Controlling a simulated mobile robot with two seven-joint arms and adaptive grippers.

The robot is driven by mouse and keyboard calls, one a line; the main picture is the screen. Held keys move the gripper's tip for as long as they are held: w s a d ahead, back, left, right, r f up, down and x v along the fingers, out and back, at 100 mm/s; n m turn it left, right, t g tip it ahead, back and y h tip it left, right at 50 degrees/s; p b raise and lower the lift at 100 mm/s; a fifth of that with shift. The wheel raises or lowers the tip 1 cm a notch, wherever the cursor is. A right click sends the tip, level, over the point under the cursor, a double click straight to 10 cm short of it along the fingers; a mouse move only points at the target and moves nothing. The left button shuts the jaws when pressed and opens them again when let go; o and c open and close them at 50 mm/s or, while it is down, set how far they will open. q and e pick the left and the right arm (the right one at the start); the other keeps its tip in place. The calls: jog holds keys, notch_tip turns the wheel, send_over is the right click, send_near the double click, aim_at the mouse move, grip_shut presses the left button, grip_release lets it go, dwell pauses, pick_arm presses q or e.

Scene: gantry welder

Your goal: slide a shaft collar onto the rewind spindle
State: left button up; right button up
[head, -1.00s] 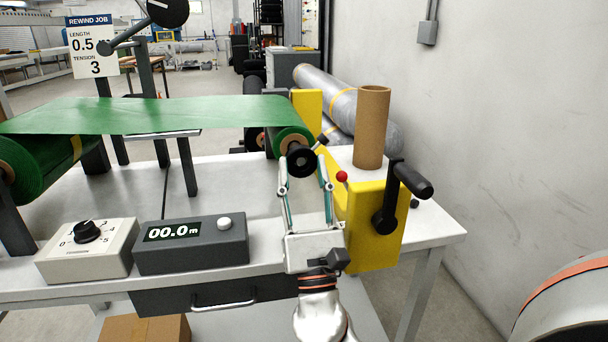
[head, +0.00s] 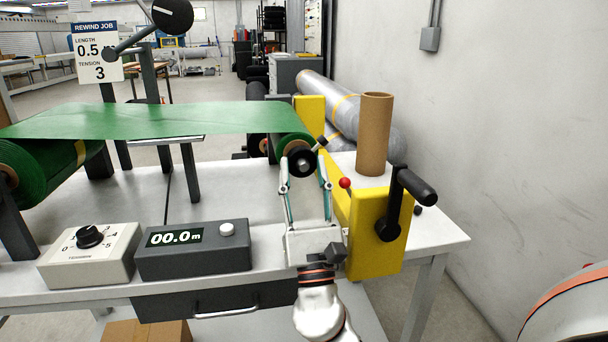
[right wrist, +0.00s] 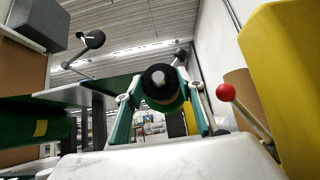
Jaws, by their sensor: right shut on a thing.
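The black shaft collar (head: 302,161) is at the near end of the rewind spindle, in front of the roll of green web (head: 291,143). A light grey spindle end (head: 305,161) shows in the collar's centre. In the right wrist view the collar (right wrist: 149,86) faces me as a black ring around a grey centre (right wrist: 159,77). My right gripper (head: 305,184) is shut on the collar, one finger at each side. How deep the collar sits is hard to tell. My left gripper is not in view.
A yellow stand (head: 368,232) with a black crank (head: 412,190) and a red-knobbed lever (head: 345,183) is close right of my gripper. A cardboard core (head: 375,134) stands behind it. A length counter (head: 194,252) and tension dial box (head: 90,257) stand at the table's front left.

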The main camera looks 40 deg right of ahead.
jog(key=shift+w+d, duration=0.35)
jog(key=shift+w, duration=0.2)
jog(key=shift+w+d, duration=0.3)
jog(key=shift+w, duration=0.2)
jog(key=o, duration=1.3)
jog(key=shift+s+a+f, duration=0.1)
jog(key=shift+f, duration=0.05)
jog(key=s+a, duration=0.6)
jog(key=s, duration=0.4)
jog(key=shift+s+a+f, duration=0.3)
jog(key=shift+s+a, duration=0.05)
jog(key=shift+a, duration=0.05)
